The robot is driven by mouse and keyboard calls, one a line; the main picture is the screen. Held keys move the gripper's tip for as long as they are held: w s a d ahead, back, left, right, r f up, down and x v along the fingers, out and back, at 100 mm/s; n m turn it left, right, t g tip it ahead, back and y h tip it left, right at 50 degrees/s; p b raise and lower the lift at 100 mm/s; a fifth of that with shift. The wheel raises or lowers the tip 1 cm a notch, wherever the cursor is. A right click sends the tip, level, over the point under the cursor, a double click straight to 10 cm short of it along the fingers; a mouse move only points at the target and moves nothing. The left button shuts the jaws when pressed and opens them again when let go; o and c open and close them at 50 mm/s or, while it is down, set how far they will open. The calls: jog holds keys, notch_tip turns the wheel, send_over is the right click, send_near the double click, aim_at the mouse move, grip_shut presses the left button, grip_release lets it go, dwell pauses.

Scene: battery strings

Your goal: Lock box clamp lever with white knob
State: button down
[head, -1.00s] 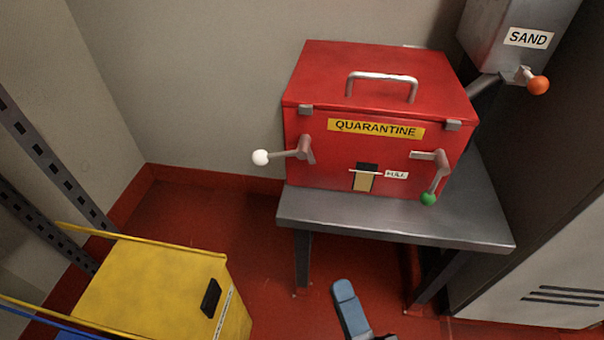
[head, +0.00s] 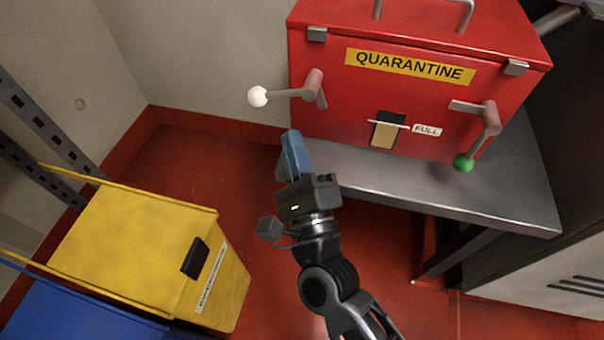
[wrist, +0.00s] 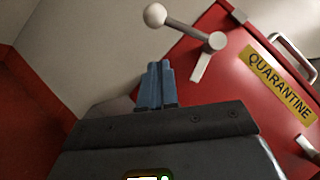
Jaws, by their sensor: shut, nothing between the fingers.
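The red quarantine box (head: 340,118) sits on a grey metal table. Its left clamp lever (head: 292,93) ends in a white knob (head: 258,97) and points left, nearly level, past the box's side edge. In the wrist view the white knob (wrist: 155,14) and lever (wrist: 188,30) are above my fingertips. My gripper (head: 290,135) has blue fingers, shut and empty, just below the lever and in front of the box's lower left. It touches neither knob nor lever as far as I can see. The right clamp lever with a green knob (head: 463,162) hangs downward.
The grey table (head: 450,195) extends right under the box. A yellow bin (head: 130,250) and a blue bin (head: 60,310) stand at lower left. The wall is behind the white knob, with open space left of it. A pale cabinet (head: 550,280) is at lower right.

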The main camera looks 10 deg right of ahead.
aim_at(261, 102)
jog(key=shift+w+a+r+p, duration=0.45)
jog(key=shift+w+a+r, duration=0.6)
jog(key=shift+w+r, duration=0.1)
jog(key=shift+w+a+r, duration=0.15)
jog(key=shift+a+r, duration=0.05)
jog(key=shift+a, duration=0.2)
jog(key=shift+w+a+m+t+h+b, duration=0.15)
jog(key=shift+a+m+t+h+b, duration=0.2)
jog(key=shift+m+b, duration=0.5)
jog(key=shift+w+a+r+m+t+h+b, duration=0.1)
jog(key=shift+a+r+m+t+h+b, duration=0.1)
jog(key=shift+r+m+t+h+b, duration=0.25)
jog(key=shift+w+a+r+m+h+b, duration=0.15)
jog(key=shift+r+m+h, duration=0.15)
jog(key=shift+r+m, duration=0.3)
jog(key=shift+s, duration=0.1)
